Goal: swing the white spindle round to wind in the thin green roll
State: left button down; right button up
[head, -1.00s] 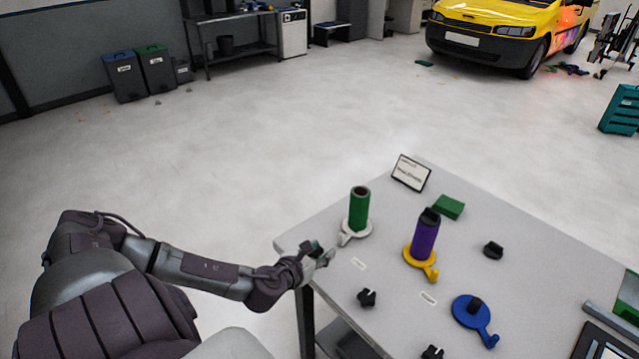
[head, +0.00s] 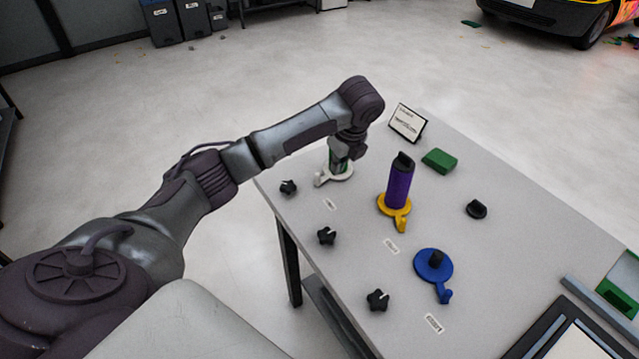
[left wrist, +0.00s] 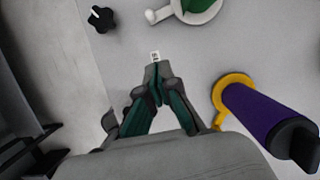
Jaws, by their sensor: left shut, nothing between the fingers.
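The white spindle (head: 342,176) stands at the table's far left corner, its crank handle (head: 318,181) pointing to the left. The thin green roll (head: 333,164) is upright on it, largely hidden behind my left gripper and wrist in the head view. In the left wrist view the white spindle (left wrist: 204,15) and the base of the green roll (left wrist: 197,4) show at the top edge, cut off. My left gripper (left wrist: 157,82) is shut and empty over the table, apart from the spindle and its handle (left wrist: 152,16). My right gripper is not in view.
A purple roll (head: 400,187) stands on a yellow spindle (head: 397,212), close to the gripper's right in the wrist view. A blue spindle (head: 433,266) is bare. Black knobs (head: 326,236) lie along the left edge. A green block (head: 438,160) and sign (head: 407,122) are behind.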

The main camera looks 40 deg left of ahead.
pick_arm(q)
jog(key=shift+h, duration=0.3)
jog(key=x, duration=0.3)
jog(key=p+x, duration=0.1)
jog(key=x, duration=0.5)
jog(key=shift+s+d+f+p, duration=0.1)
jog(key=shift+s+d+p, duration=0.15)
jog(key=shift+p, duration=0.1)
jog(key=a, duration=0.1)
jog(key=w+a, duration=0.1)
jog(key=shift+a+p, duration=0.3)
jog(key=shift+p, duration=0.1)
jog(key=shift+w+a, duration=0.15)
jog(key=shift+a, duration=0.5)
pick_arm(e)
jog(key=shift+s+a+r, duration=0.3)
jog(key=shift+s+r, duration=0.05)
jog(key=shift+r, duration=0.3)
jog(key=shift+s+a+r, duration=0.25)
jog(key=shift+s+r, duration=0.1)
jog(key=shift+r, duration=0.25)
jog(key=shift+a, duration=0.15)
pick_arm(q)
jog(key=shift+a, duration=0.2)
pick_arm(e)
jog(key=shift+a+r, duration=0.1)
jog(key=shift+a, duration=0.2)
